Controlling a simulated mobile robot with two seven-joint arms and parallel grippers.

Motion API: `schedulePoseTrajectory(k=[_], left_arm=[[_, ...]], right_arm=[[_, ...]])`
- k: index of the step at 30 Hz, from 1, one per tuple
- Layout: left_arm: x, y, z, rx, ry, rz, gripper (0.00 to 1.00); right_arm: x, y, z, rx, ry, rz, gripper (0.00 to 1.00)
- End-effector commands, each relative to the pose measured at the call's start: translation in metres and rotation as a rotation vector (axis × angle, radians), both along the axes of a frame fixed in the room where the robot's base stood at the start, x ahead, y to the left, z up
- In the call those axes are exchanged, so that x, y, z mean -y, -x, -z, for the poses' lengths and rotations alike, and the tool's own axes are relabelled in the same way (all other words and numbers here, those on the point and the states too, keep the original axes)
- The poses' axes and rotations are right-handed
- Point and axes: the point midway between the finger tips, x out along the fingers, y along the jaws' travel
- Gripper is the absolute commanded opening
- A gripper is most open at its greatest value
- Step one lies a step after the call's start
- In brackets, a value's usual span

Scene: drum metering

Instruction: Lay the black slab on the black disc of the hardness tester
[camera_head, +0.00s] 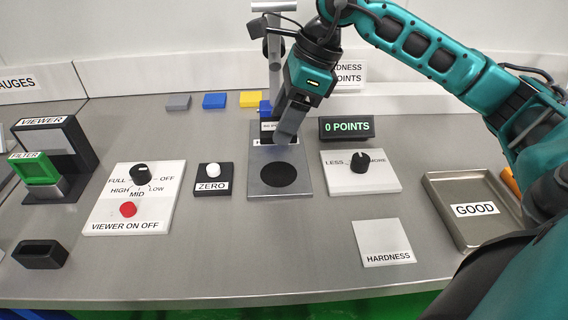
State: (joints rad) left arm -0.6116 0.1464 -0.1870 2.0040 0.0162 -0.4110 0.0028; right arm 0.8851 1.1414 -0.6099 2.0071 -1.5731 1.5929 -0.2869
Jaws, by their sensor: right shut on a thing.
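The hardness tester (256,184) is a grey plate with a post at its back. The black disc (280,175) is on the front of this plate, with nothing seen on it. My right gripper (285,132) points down over the back of the plate, behind the disc in the picture. It is shut on what seems to be the black slab, which the fingers hide almost wholly. I cannot make out the slab's outline or tilt. My left gripper is not in view.
Grey (178,101), blue (214,101) and yellow (250,99) slabs lie at the back. The ZERO button box (212,187) is left of the tester; the LESS/MORE knob box (376,183) is right. A GOOD tray (436,205) and a HARDNESS card (382,240) lie further right.

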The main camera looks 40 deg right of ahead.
Motion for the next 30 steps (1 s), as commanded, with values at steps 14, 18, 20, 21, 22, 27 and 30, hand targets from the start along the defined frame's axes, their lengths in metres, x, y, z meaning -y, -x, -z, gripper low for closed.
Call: schedulePoseTrajectory(k=[14, 18, 20, 21, 22, 27, 30], left_arm=[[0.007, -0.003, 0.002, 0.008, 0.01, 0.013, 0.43], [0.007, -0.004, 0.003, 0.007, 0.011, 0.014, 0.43], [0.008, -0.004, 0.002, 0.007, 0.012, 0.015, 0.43], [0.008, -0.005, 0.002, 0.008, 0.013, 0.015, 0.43], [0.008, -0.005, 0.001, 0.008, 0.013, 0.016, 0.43], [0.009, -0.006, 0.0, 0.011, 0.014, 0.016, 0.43], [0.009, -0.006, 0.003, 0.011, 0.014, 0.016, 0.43]], right_arm=[[0.0, 0.001, 0.064, -0.003, 0.001, -0.001, 0.32], [0.0, 0.0, 0.086, -0.003, -0.001, 0.0, 0.32], [0.0, 0.001, 0.092, -0.003, -0.001, -0.001, 0.32], [0.0, 0.0, 0.094, 0.0, 0.0, -0.001, 0.32], [0.0, 0.0, 0.094, 0.001, 0.0, -0.002, 0.32], [0.0, 0.0, 0.093, 0.002, 0.0, -0.001, 0.32], [0.0, 0.0, 0.096, 0.001, -0.001, -0.001, 0.32]])
